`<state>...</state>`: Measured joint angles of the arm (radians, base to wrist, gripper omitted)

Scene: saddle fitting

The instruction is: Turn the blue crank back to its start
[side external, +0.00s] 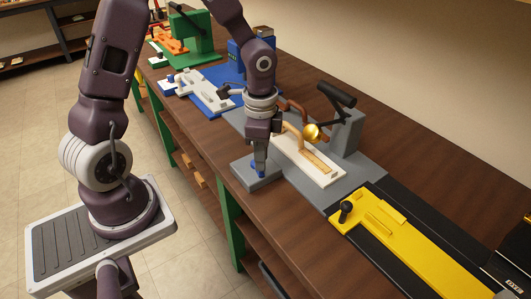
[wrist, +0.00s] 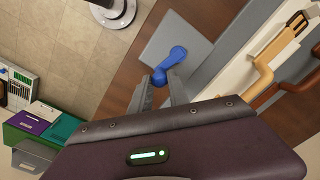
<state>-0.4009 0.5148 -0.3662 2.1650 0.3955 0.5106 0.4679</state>
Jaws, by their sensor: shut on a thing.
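The blue crank (wrist: 176,54) sits on a grey block (wrist: 167,38) in the wrist view. Its lower end, a rounded knob, lies between the two fingers of my gripper (wrist: 159,86). The gripper is shut on that end. In the side view my gripper (side external: 260,165) points down over the grey block (side external: 247,181) near the table's front edge. Only a little of the blue crank (side external: 258,174) shows there, at the fingertips; the fingers hide the rest.
A white plate with a tan handle (side external: 294,132) lies right of my gripper. A yellow fixture (side external: 395,235) is at the right. Blue and green fixtures stand farther back.

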